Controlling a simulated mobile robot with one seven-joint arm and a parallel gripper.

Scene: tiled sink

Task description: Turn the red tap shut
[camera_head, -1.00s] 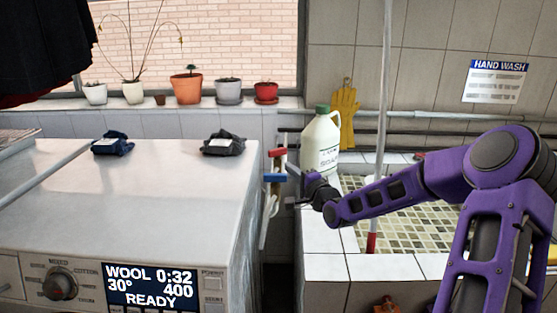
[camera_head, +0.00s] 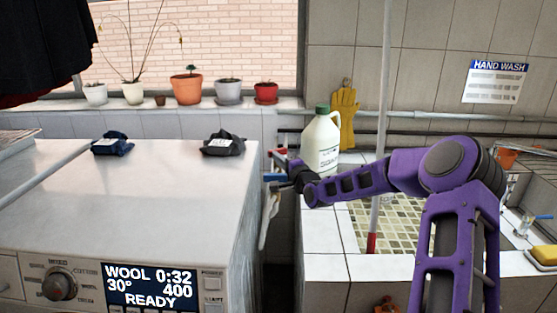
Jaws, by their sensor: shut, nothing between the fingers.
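The red tap (camera_head: 279,156) is on the pipework in the gap between the washing machine and the tiled sink. Its handle is small in the picture and partly hidden by my gripper. The blue tap (camera_head: 273,177) sits just below it. My gripper (camera_head: 285,168) is shut and empty, at the taps, close to the red handle. I cannot tell whether it touches the handle. My purple arm reaches to it from the right, across the sink.
A white jug with a green cap (camera_head: 320,146) stands behind my forearm. The washing machine (camera_head: 130,200) fills the left. An upright pole (camera_head: 383,110) stands at the tiled sink (camera_head: 325,268). Yellow gloves (camera_head: 346,115) hang behind.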

